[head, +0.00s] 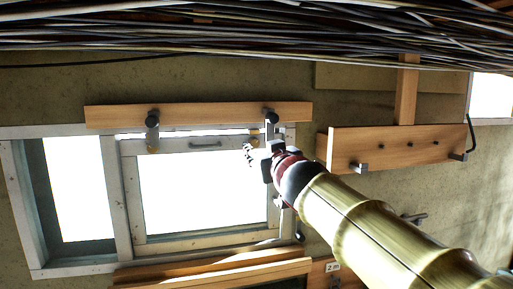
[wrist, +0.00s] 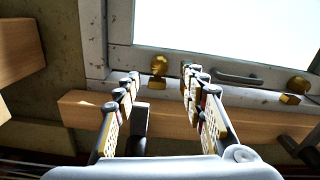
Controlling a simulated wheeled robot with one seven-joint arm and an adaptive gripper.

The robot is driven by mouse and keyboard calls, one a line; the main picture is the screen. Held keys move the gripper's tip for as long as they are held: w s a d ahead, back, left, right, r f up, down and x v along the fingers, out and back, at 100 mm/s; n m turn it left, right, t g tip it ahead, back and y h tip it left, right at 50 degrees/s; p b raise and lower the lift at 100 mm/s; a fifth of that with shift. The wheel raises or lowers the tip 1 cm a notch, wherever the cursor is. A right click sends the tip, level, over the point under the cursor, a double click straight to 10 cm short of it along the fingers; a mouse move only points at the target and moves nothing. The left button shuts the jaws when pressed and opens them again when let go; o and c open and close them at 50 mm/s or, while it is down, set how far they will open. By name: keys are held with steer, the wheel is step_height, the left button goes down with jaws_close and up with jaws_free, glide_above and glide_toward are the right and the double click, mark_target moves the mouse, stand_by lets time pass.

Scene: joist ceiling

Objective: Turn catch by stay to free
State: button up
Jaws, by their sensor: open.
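A pale-framed window (head: 130,195) shows in the head view, with a wooden board (head: 205,114) along its upper edge. A dark fitting (head: 153,120) sits on the board's left part, and another (head: 270,117) sits near its right end, close to my gripper (head: 249,154). In the wrist view my gripper (wrist: 162,76) is open. A brass catch (wrist: 159,66) shows on the frame between and beyond its fingertips; I cannot tell whether they touch. A second brass piece (wrist: 295,88) is further right. I cannot tell which fitting is the stay.
A grey handle (head: 205,144) is on the window's upper rail. A wooden peg rack (head: 390,147) juts out to the right of my gripper. Cables (head: 240,40) run across the top. A wooden ledge (head: 210,270) lies below the window.

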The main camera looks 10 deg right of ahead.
mark_target(256, 145)
steer(key=w, duration=0.5)
steer(key=shift+w+f, duration=0.25)
steer(key=shift+w, duration=0.1)
steer(key=shift+s, duration=0.15)
steer(key=shift+c, duration=0.4)
steer(key=shift+c, duration=1.2)
jaws_close()
